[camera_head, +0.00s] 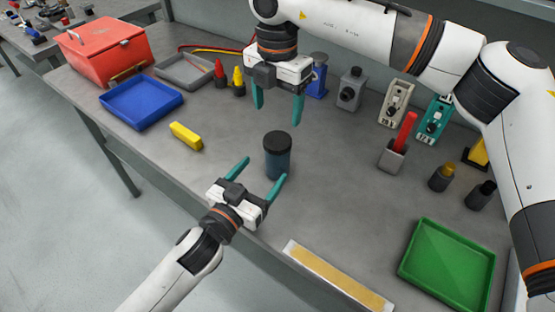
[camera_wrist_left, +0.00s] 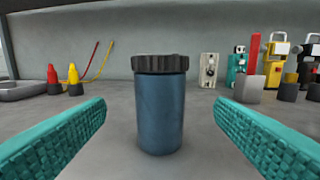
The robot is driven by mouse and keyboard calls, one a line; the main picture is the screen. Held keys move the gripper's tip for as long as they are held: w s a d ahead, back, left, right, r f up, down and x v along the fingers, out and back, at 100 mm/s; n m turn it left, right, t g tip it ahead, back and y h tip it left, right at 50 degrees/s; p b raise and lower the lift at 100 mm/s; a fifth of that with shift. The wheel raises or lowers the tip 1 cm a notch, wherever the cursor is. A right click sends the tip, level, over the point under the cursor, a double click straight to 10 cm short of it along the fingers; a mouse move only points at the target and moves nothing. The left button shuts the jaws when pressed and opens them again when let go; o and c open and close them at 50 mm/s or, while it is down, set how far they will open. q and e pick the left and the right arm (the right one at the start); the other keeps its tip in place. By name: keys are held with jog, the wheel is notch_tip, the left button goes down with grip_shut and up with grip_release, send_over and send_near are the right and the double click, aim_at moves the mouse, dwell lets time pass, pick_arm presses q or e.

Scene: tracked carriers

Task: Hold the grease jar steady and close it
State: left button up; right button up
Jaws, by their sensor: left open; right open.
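The grease jar (camera_head: 277,160) stands upright near the middle of the grey workbench, a dark blue cylinder. A black ribbed lid (camera_head: 277,140) sits on its top. In the left wrist view the jar (camera_wrist_left: 160,112) stands ahead, centred between the teal fingers, with its lid (camera_wrist_left: 160,64) looking level; I cannot tell how tight it is. My left gripper (camera_head: 259,174) is open and empty, low at the near side of the jar and pointing at it. My right gripper (camera_head: 277,112) is open and empty, pointing down above and behind the jar.
A yellow block (camera_head: 186,136) and blue tray (camera_head: 141,103) lie left. A red toolbox (camera_head: 105,50) stands far left. A red-handled tool in a grey holder (camera_head: 393,158) stands right, with a green tray (camera_head: 447,265) at front right. Bench around the jar is clear.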

aim_at(281, 149)
pick_arm(q)
jog(key=x, duration=0.9)
jog(key=shift+w, duration=0.1)
